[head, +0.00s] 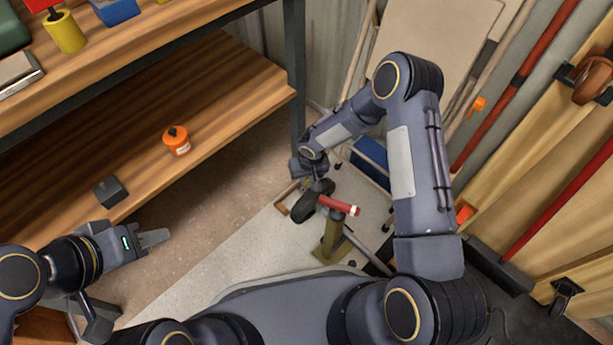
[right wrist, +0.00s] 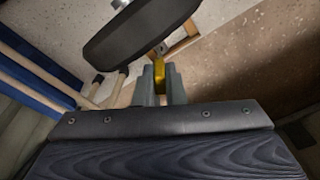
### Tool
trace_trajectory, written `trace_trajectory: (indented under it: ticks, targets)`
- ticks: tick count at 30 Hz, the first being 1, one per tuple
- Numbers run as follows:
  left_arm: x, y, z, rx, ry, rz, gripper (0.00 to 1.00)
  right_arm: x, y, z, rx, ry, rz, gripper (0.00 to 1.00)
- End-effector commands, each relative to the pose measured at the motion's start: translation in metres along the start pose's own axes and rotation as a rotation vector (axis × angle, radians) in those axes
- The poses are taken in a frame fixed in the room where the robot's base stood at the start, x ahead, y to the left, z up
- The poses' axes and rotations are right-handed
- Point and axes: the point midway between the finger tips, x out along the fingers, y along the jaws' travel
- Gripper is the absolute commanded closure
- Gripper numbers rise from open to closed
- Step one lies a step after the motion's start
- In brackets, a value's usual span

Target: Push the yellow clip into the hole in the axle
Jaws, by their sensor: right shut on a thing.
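My right gripper (right wrist: 160,84) is shut on the yellow clip (right wrist: 160,72), which stands between its two grey fingers in the right wrist view. Just beyond it is a black rounded wheel-like part (right wrist: 140,32), with a small pale stub (right wrist: 121,4) at the top edge. I cannot make out the axle's hole. In the head view my right gripper (head: 317,183) is beside the black part (head: 311,202), close to a red cylinder (head: 338,206) on an olive stand (head: 330,240). My left gripper (head: 153,238) is away to the left, with no object visible at its fingers.
A wooden shelf (head: 240,75) at the left holds an orange jar (head: 176,140) and a dark block (head: 110,191). Floor between the shelf and the stand is clear.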

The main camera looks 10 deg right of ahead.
Motion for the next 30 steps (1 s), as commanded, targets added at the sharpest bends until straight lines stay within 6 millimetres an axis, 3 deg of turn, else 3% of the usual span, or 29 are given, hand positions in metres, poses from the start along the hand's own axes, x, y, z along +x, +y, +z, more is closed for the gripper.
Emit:
trace_trajectory:
  ticks: [30]
  targets:
    - [0.0075,-0.0034,0.0038,0.000,0.000,0.000,0.64,0.0090,-0.0001,0.0004,0.000,0.000,0.000,1.00]
